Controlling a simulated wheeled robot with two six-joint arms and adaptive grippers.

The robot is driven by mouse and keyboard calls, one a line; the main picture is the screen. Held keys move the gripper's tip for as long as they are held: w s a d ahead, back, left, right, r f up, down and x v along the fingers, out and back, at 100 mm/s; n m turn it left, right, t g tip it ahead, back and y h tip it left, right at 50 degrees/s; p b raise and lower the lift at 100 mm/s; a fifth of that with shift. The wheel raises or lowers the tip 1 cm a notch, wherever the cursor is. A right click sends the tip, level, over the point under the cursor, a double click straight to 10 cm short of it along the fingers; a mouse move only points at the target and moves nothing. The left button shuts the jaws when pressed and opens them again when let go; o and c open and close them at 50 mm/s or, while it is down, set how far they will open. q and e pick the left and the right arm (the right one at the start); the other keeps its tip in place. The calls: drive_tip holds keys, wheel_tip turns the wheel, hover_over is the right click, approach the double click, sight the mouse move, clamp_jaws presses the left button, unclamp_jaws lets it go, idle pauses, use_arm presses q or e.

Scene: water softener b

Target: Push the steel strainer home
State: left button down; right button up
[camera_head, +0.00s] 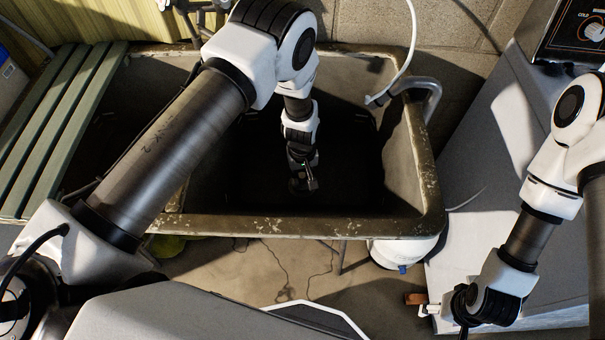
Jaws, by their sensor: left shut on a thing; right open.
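My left gripper (303,184) reaches down into the dark basin of the double sink (435,200) and points at its floor. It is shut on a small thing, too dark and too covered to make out. The steel strainer cannot be told apart in the shadow, nor can the drain, so I cannot tell how the strainer sits. My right gripper (430,309) is outside the sink at the lower right, open, with its tip pointing left.
A small brown piece (415,298) shows beside the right gripper's tip. A white hose (411,45) and grey pipe (432,88) are at the sink's right rear. A green slatted rack (55,120) is at left. A white container (400,252) stands below the right front corner.

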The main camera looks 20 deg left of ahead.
use_arm(q)
drive_tip(key=shift+f, duration=0.1)
idle(0.5)
drive_tip(key=shift+f+b, duration=1.1)
drive_tip(key=shift+b, duration=0.05)
drive_tip(key=c, duration=0.9)
unclamp_jaws()
drive_tip(key=shift+r, duration=0.1)
wheel_tip(320, 180, up, 12)
drive_tip(key=shift+f, duration=0.1)
